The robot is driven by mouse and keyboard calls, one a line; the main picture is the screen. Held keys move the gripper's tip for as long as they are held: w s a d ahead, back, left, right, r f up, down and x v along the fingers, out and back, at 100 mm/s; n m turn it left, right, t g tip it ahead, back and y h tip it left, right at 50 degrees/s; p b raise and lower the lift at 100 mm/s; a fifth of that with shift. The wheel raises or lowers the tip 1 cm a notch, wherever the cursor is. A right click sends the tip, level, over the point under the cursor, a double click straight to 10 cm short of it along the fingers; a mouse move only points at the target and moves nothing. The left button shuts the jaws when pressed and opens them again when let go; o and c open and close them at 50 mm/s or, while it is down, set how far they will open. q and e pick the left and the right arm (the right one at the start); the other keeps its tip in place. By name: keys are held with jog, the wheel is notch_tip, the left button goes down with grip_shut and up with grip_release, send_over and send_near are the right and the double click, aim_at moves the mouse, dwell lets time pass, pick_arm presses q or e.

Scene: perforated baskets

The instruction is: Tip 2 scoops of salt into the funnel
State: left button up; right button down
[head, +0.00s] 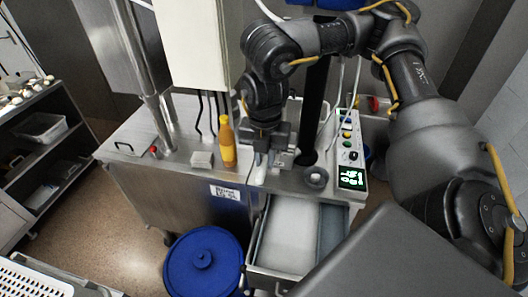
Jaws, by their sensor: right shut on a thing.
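My right gripper (270,158) reaches down over the front of the steel counter, its jaws shut on a small pale object (260,173), which looks like the scoop. The gripper hides much of it, and I cannot tell whether it holds salt. A small round grey piece (316,178) with a dark centre, possibly the funnel, is on the counter just right of the gripper. An open steel bin (252,262) with white material (290,232), which looks like salt, is below and in front of the gripper. My left gripper is not in view.
A control panel (350,150) with lit displays is at right. A blue lidded drum (203,262) stands in front. The counter's left part is mostly clear.

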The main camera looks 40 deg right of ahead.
jog(key=shift+w, duration=0.1)
jog(key=shift+w+d, duration=0.15)
jog(key=shift+d, duration=0.05)
jog(key=w+d, duration=0.2)
jog(key=d, duration=0.1)
jog(key=w+d+f, duration=0.1)
jog(key=w+d, duration=0.3)
jog(key=d, duration=0.1)
jog(key=shift+w+d+f, duration=0.25)
jog(key=shift+w+d, duration=0.05)
jog(key=shift+w, duration=0.1)
jog(key=shift+w+d+r+g+y, duration=0.2)
jog(key=shift+r+g+y, duration=0.25)
jog(key=shift+g+y, duration=0.15)
jog(key=shift+w+d+r+g+y, duration=0.2)
jog(key=shift+r+g+y, duration=0.3)
jog(key=shift+y, duration=0.2)
